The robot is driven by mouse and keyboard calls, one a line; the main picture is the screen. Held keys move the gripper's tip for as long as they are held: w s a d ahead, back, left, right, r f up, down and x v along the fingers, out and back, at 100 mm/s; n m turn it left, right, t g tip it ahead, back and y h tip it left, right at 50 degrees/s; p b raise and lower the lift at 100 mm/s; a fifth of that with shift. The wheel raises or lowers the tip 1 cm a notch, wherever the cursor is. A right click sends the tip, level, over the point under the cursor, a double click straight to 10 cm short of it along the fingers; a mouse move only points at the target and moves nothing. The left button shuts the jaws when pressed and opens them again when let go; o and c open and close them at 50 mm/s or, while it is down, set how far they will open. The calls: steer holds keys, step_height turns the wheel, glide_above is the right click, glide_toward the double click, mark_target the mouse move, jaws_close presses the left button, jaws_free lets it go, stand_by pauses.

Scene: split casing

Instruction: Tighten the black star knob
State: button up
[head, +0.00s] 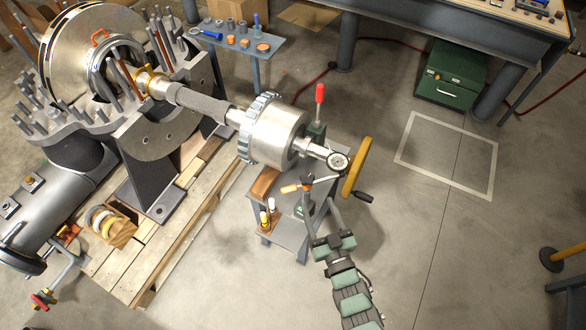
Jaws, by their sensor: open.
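My arm comes up from the bottom of the head view, and my gripper (322,204) is at its upper end, over the small grey stand. Its two long grey fingers are apart, with nothing visible between them. A small dark knob-like part (307,181) sits just beyond the fingertips, between an orange-tipped lever and a pale rod, below the shaft. It may be the black star knob, but it is too small to make out a star shape. I cannot tell whether a finger touches it.
A yellow handwheel (357,168) with a black handle stands close right of my gripper. A toothed metal drum (275,131) on a long shaft lies behind it. The small grey stand (290,238) holds bottles.

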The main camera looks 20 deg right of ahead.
mark_target(310, 184)
steer(key=w+b, duration=0.1)
steer(key=w, duration=0.4)
steer(key=w+b, duration=0.1)
steer(key=w, duration=0.4)
steer(key=shift+w+d+f, duration=0.1)
steer(key=shift+w+d, duration=0.1)
steer(key=shift+w, duration=0.2)
steer(key=shift+c, duration=0.6)
jaws_close()
